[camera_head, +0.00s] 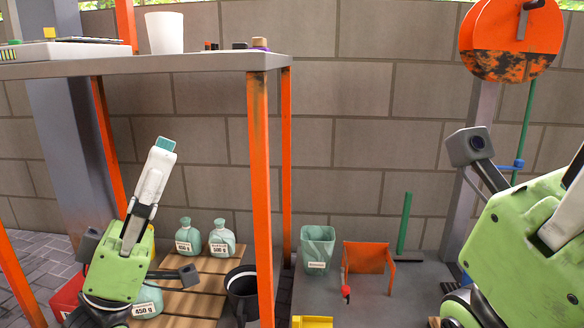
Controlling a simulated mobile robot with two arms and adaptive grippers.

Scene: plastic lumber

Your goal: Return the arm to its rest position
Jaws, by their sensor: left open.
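My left arm comes in at the lower left, and its green wrist stands in front of the slatted wooden pallet (188,304). My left gripper (162,155) points upward, with a pale finger ending in a teal tip below the shelf. It is open, seen nearly edge-on, and nothing shows in it. My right gripper (566,212) is only partly in view at the right edge. Its green body and a pale finger part show, but its fingertips are outside the picture.
The grey shelf top (150,66) on orange posts overhangs my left gripper; a white cup (165,32) stands on it. Labelled bags (222,240) sit on the pallet beside a dark bucket (242,295).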

